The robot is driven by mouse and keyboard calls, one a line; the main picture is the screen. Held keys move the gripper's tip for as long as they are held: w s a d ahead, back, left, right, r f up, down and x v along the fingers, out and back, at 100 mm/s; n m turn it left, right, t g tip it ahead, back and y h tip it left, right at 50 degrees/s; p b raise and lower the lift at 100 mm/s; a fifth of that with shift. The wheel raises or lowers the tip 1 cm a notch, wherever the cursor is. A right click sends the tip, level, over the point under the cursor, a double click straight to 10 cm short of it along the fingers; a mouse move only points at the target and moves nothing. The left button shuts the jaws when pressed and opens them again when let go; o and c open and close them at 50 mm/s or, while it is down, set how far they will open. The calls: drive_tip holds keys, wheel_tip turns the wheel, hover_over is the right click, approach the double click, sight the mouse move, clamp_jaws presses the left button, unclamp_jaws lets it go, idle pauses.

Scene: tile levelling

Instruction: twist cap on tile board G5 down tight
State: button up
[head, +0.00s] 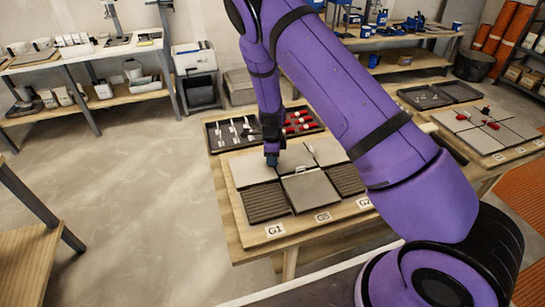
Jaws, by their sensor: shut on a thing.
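The tile board (243,235) lies on the wooden table, with pale tiles at the back and dark ribbed tiles on both sides of a grey front tile (309,189). Its front labels read G1 (275,230), one that looks like G5 (323,216), and G2 at the right, partly cut off by my arm. My gripper (271,160) points straight down at the joint by the back-left pale tile (250,170). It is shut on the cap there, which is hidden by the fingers. A pale clip (312,152) stands at another joint to the right, without a visible cap.
A dark tray (216,140) with pale clips and red caps (302,122) lies just behind the board. Open floor (110,190) lies left.

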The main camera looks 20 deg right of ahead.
drive_tip(key=shift+m, duration=0.6)
drive_tip(key=o, duration=0.9)
drive_tip(key=shift+o, duration=0.2)
drive_tip(key=shift+r, duration=0.1)
wheel_tip(320, 180, up, 11)
drive_tip(key=shift+f, duration=0.2)
